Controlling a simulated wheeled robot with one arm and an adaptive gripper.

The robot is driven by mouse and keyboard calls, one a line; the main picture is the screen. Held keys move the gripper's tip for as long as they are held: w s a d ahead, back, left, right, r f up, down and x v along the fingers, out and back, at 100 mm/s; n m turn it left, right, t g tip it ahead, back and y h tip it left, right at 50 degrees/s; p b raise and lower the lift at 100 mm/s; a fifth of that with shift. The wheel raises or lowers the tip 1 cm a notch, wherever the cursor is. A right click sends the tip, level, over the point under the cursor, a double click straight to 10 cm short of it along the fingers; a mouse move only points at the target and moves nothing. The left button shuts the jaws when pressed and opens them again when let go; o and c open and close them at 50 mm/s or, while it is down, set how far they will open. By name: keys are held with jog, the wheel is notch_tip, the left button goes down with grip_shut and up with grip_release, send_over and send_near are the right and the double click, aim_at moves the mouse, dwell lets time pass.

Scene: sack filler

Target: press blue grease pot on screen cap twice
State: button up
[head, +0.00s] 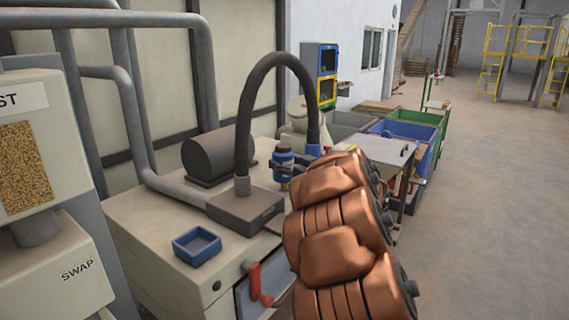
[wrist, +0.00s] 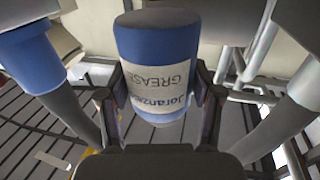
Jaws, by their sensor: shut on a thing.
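The blue grease pot (head: 284,153) has a pale label and is held above the machine's beige top, near the black curved hose. In the wrist view the pot (wrist: 155,38) fills the middle, with its "GREASE" label upside down. My gripper (wrist: 160,98) is shut on it, one finger on each side. In the head view my gripper (head: 283,168) is small and partly hidden behind my copper-coloured arm. I cannot tell which part is the screen cap; the pot's contact with anything below is not visible.
A black hose (head: 247,110) arches over the pot from a dark block (head: 246,207). A blue collar (wrist: 32,55) stands close at left in the wrist view. A small blue tray (head: 197,246) sits on the machine top. A red handle (head: 258,284) projects from its front. Open floor lies right.

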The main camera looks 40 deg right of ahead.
aim_at(288, 148)
jog(key=shift+r, duration=0.1)
jog(key=shift+r, duration=2.45)
jog(key=shift+a, duration=0.1)
